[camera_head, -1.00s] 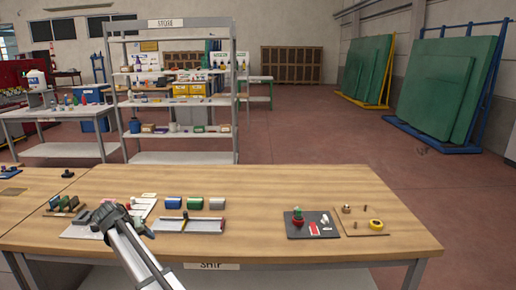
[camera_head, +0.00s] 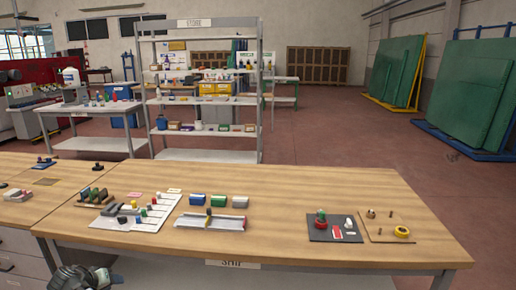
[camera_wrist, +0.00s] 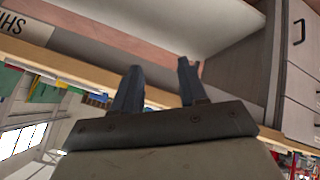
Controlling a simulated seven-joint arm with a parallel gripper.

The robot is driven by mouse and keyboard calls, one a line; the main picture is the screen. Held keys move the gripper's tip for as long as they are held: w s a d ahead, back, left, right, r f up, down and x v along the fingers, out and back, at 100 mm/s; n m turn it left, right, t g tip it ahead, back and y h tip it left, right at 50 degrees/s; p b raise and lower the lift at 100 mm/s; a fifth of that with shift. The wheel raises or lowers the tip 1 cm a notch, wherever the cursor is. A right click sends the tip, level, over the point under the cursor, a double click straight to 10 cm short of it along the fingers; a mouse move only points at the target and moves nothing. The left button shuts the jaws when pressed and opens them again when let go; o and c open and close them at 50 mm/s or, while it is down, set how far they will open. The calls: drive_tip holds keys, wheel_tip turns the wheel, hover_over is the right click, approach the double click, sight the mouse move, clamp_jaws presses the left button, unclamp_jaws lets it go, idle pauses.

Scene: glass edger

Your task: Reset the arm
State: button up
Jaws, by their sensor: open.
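My gripper (camera_wrist: 160,88) shows in the wrist view with two dark fingers apart and nothing between them. Beyond them is the underside and front edge of the workbench. In the head view only part of my arm's dark end (camera_head: 82,278) shows at the bottom left, below and in front of the table (camera_head: 290,185). The fingertips are hard to make out there. It stands clear of the things on the tabletop.
Drawers (camera_head: 22,262) stand at the left. A shelf rack (camera_head: 205,112) stands behind.

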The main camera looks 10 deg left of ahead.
drive_tip(key=w+d+f+g+h, duration=0.1)
drive_tip(key=d+f+g, duration=0.1)
drive_tip(key=d+f, duration=0.75)
drive_tip(key=w+d+f+m+g+h, duration=0.1)
drive_tip(key=w+d+f, duration=0.1)
drive_tip(key=d+f, duration=0.8)
drive_tip(key=w+d+f+g+h, duration=0.15)
drive_tip(key=d+f, duration=0.35)
drive_tip(key=d, duration=0.9)
drive_tip(key=s+d+f+m+g, duration=0.1)
drive_tip(key=s+d+f, duration=0.15)
drive_tip(key=d, duration=0.35)
drive_tip(key=s+d+f+g, duration=0.1)
drive_tip(key=d+f+g, duration=0.1)
drive_tip(key=d+f, duration=0.3)
drive_tip(key=s+d+f+m+g, duration=0.1)
drive_tip(key=s+d+f+g, duration=0.15)
drive_tip(key=s+d, duration=0.5)
drive_tip(key=s+d+f+m+g, duration=0.1)
drive_tip(key=s+d+f, duration=0.3)
drive_tip(key=d, duration=0.6)
drive_tip(key=s+d+m+g+y, duration=0.1)
drive_tip(key=s+d, duration=0.3)
drive_tip(key=s, duration=0.6)
drive_tip(key=s+d+f+m+g+y, duration=0.1)
drive_tip(key=s+d+g+y, duration=0.2)
drive_tip(key=s, duration=0.8)
drive_tip(key=shift+d+f+m, duration=0.3)
drive_tip(key=shift+d, duration=0.85)
